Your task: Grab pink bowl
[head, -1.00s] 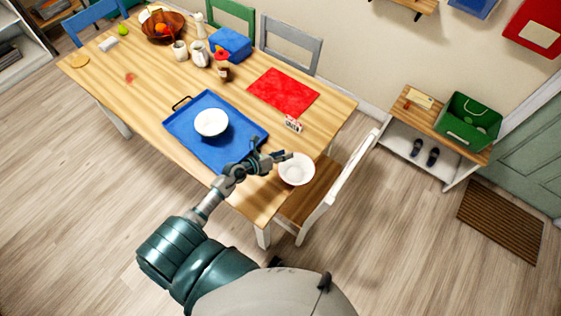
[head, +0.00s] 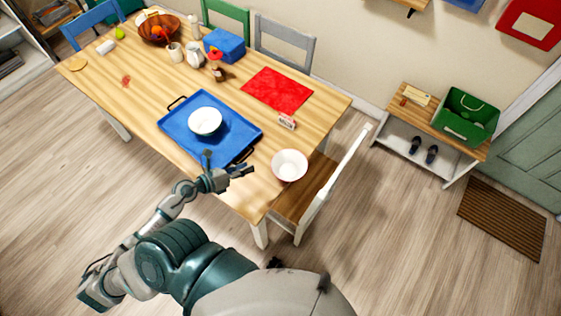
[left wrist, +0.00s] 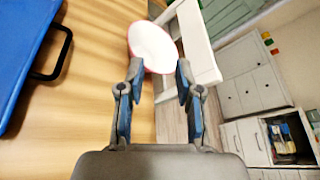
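The pink bowl (head: 289,165), white inside with a pink outer side, sits upright at the table's near right edge, right of the blue tray. It also shows in the left wrist view (left wrist: 153,46), ahead of the fingertips, its near edge appearing between them. My left gripper (head: 226,164) is left of the bowl, near the tray's front corner, with a gap to the bowl. Its two fingers stand apart and empty in the left wrist view (left wrist: 160,68). My right gripper is not in view.
The blue tray (head: 176,128) holds a white bowl (head: 205,121). A small block with lettering (head: 287,122) and a red mat (head: 277,91) lie behind the pink bowl. A white-framed chair (head: 338,180) stands close against the table's right end. Several items crowd the far end.

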